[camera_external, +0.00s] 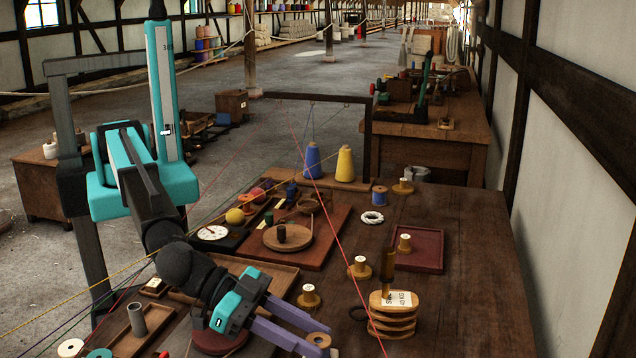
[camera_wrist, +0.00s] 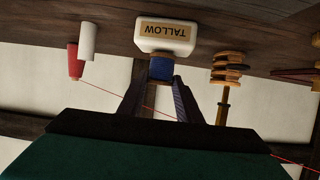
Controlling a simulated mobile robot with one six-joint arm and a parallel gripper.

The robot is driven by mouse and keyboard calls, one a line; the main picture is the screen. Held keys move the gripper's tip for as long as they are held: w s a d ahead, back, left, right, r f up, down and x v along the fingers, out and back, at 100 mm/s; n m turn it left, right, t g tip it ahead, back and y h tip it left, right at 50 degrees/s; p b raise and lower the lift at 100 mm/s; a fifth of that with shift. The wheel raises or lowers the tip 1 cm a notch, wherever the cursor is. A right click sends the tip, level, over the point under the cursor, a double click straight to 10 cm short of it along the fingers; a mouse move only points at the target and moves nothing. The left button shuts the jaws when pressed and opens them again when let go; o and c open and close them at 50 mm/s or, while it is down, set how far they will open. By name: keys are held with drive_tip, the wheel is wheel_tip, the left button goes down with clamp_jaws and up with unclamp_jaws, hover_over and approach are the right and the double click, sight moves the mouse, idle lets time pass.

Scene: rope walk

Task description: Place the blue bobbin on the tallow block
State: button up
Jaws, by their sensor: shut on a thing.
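My gripper (camera_wrist: 163,84) is shut on a blue bobbin (camera_wrist: 162,69), held upright-looking between the fingertips in the wrist view. The tallow block (camera_wrist: 180,45), pale with a tan TALLOW label, lies directly beyond the bobbin. The bobbin overlaps the block's edge in that view; I cannot tell whether they touch. In the external view my gripper (camera_external: 309,338) is low at the bottom of the picture, with a wooden bobbin flange (camera_external: 319,340) at its fingertips. I cannot make out the tallow block there.
Stacked wooden discs with a handle (camera_external: 392,312) stand right of my gripper. Small wooden spools (camera_external: 309,297) are close behind it. A red cone (camera_wrist: 75,62) and white cylinder (camera_wrist: 87,42) stand left of the block. A red thread (camera_external: 345,262) crosses above the table.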

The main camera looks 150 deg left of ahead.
drive_tip(key=shift+f, duration=0.3)
drive_tip(key=o, duration=1)
drive_tip(key=shift+r, duration=0.2)
drive_tip(key=shift+s+d+r, duration=0.15)
drive_tip(key=shift+s+d, duration=0.3)
drive_tip(key=shift+s, duration=0.05)
drive_tip(key=b+v, duration=0.2)
drive_tip(key=v, duration=0.8)
drive_tip(key=shift+s+d+r, duration=0.1)
drive_tip(key=shift+s+d, duration=0.05)
drive_tip(key=shift+d, duration=0.05)
